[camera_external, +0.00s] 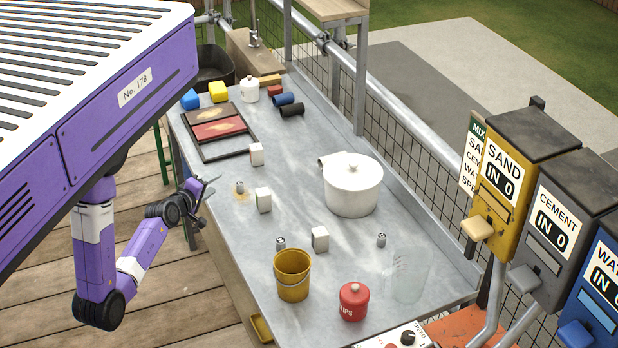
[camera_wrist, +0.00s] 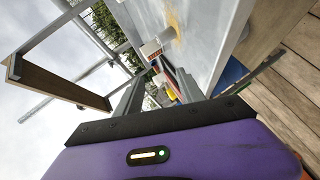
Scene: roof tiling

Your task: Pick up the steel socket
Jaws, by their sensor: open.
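Several small grey metal cylinders that look like sockets stand on the metal worktop (camera_external: 300,150). One cylinder (camera_external: 239,186) is on a yellowish stain near the left edge, closest to my gripper. Another cylinder (camera_external: 280,242) is behind the yellow bucket, and a third (camera_external: 381,240) is to the right. I cannot tell which is the steel socket. My gripper (camera_external: 207,189) is open and empty, left of the stain at the worktop's left edge, apart from the cylinders. In the wrist view my gripper's fingers (camera_wrist: 158,92) show. The stain (camera_wrist: 174,22) is there too, but no cylinder is clear.
White boxes (camera_external: 263,200) (camera_external: 257,154) (camera_external: 320,238) stand near the cylinders. A big white pot (camera_external: 353,190), yellow bucket (camera_external: 292,278), red tin (camera_external: 353,303) and clear jug (camera_external: 409,275) occupy the right and front. A dark tray (camera_external: 240,149) lies at the back left.

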